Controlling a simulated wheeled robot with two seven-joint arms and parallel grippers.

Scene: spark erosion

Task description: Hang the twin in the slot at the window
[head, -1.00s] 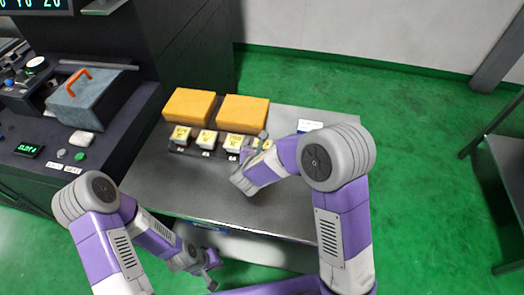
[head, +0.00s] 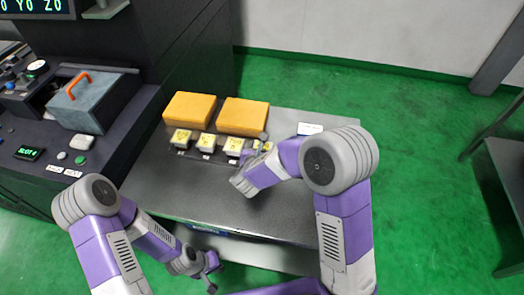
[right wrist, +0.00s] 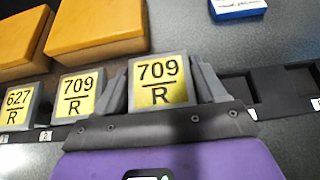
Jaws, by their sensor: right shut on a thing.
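My right gripper (right wrist: 160,85) is shut on a yellow-faced grey block (right wrist: 160,83) marked 709 over R. In the head view this gripper (head: 260,146) is at the right end of the row of blocks, partly hidden by its own arm. Another block marked 709 over R (right wrist: 80,93) stands just left of it in the dark rack (right wrist: 275,90), and a block marked 627 over R (right wrist: 17,107) is further left. I cannot tell whether the held block is clear of its rack slot. My left gripper (head: 211,273) hangs low before the table's front edge, and its jaws are too small to judge.
Two orange blocks (head: 189,108) (head: 243,116) lie behind the rack. The machine at the left carries a grey box with an orange handle (head: 88,98) and a small green-lit display (head: 28,154). The grey table (head: 185,190) is clear in front. A blue-edged card (right wrist: 238,8) lies behind the rack.

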